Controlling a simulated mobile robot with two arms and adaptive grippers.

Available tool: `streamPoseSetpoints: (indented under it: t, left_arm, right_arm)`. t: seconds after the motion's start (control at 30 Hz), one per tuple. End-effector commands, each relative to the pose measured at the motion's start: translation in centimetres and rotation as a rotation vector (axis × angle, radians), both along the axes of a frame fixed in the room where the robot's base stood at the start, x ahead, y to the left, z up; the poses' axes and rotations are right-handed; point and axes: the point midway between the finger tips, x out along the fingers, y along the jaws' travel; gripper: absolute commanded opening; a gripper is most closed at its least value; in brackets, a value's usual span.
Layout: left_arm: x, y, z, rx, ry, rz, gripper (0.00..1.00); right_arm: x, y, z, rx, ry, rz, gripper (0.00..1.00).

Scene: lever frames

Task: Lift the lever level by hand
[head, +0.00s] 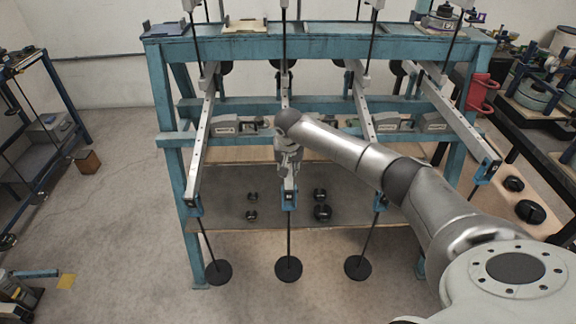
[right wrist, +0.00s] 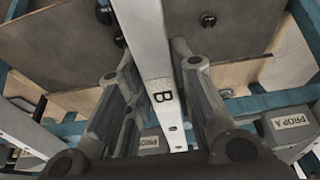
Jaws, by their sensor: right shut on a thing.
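A grey lever bar (head: 285,98), one of several on the blue frame, reaches forward to a blue end piece (head: 290,199). A black rod hangs from that end to a round black weight (head: 288,268). My right gripper (head: 289,168) comes down over the bar behind the end piece and is shut on it. The right wrist view shows the bar (right wrist: 146,40), marked "B", between my two fingers (right wrist: 152,58). My arm hides part of the bar in the head view. I cannot tell its exact tilt. My left gripper is not in view.
Neighbouring levers (head: 203,125) (head: 361,115) stand on both sides, with hanging weights (head: 218,271) (head: 358,267). Several loose black weights (head: 322,212) lie on the lower shelf (head: 228,192). The blue frame's post (head: 163,130) bounds the left side. Prop blocks (head: 228,128) sit behind.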

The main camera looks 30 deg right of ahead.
Motion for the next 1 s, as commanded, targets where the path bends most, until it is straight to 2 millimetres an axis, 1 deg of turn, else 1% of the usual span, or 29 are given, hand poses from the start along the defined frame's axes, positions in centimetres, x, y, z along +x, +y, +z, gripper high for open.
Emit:
streamPoseSetpoints:
  t: [0.03, 0.3, 0.4, 0.53, 0.87, 0.9, 1.0]
  left_arm:
    - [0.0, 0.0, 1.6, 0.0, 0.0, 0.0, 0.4]
    - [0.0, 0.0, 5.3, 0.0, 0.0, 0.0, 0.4]
    - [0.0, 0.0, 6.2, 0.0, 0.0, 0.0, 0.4]
    - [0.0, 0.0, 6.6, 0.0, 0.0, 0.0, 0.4]
    - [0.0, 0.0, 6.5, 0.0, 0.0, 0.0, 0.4]
    - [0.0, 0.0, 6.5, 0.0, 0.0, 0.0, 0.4]
    - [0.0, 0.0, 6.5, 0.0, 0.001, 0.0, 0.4]
  right_arm:
    - [0.0, -0.1, 1.7, 0.007, 0.011, -0.004, 0.0]
    - [-0.1, 0.0, 5.9, 0.05, 0.078, -0.005, 0.0]
    - [-0.2, 0.0, 6.9, 0.063, 0.101, -0.004, 0.0]
    - [-0.2, 0.0, 7.5, 0.074, 0.117, -0.003, 0.0]
    - [-0.2, 0.1, 7.4, 0.077, 0.121, -0.001, 0.0]
    - [-0.2, 0.1, 7.4, 0.077, 0.121, -0.001, 0.25]
    - [-0.2, 0.1, 7.4, 0.077, 0.121, -0.001, 0.38]
